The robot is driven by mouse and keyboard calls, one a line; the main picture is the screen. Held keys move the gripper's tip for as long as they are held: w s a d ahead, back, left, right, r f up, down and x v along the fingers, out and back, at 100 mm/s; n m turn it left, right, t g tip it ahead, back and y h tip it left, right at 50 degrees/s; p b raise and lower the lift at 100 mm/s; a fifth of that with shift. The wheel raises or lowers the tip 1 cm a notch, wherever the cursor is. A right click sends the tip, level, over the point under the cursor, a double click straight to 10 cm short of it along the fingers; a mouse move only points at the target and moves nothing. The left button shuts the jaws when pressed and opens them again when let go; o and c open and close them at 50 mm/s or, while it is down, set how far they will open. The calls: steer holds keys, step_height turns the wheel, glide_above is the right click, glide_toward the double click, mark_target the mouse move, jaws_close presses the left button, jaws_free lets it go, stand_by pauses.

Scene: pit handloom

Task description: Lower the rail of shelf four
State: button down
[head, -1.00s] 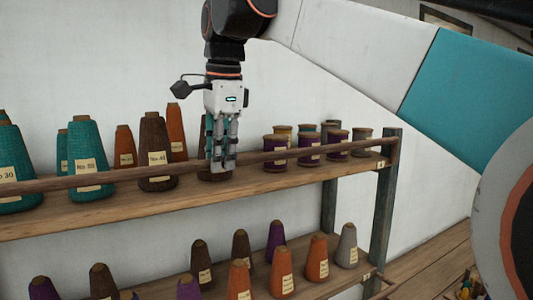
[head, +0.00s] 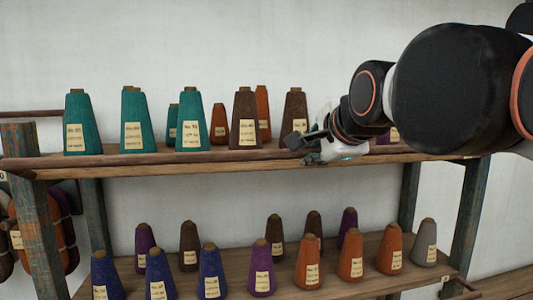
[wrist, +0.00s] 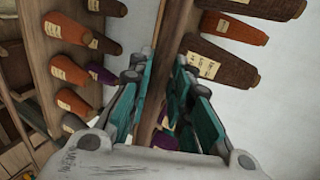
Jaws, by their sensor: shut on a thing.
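The rail (head: 220,155) is a long brown wooden bar along the front of the upper shelf (head: 150,172). In the head view it lies low, close to the board's front edge; I cannot tell if it touches. My gripper (head: 312,159) is at the rail, right of the middle, with my arm reaching in from the right and hiding the rail's right part. In the wrist view my gripper (wrist: 160,88) has its teal-padded fingers on both sides of the rail (wrist: 172,38), shut on it. The exact contact is partly hidden by the fingers.
Teal cones (head: 133,122) and brown cones (head: 243,118) stand upright on the upper shelf behind the rail. A lower shelf (head: 325,285) holds purple, blue, orange and grey cones. A weathered post (head: 38,225) stands at the left end. Bundles hang at far left.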

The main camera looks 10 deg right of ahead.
step_height(320, 180, down, 6)
steer(key=s+t+b, duration=0.1)
steer(key=t, duration=0.1)
steer(key=shift+s+b, duration=0.3)
steer(key=shift+b, duration=0.1)
stand_by(0.4)
steer(key=c, duration=1.5)
jaws_free()
steer(key=shift+w+r, duration=0.1)
steer(key=shift+r, duration=0.15)
steer(key=v, duration=1.2)
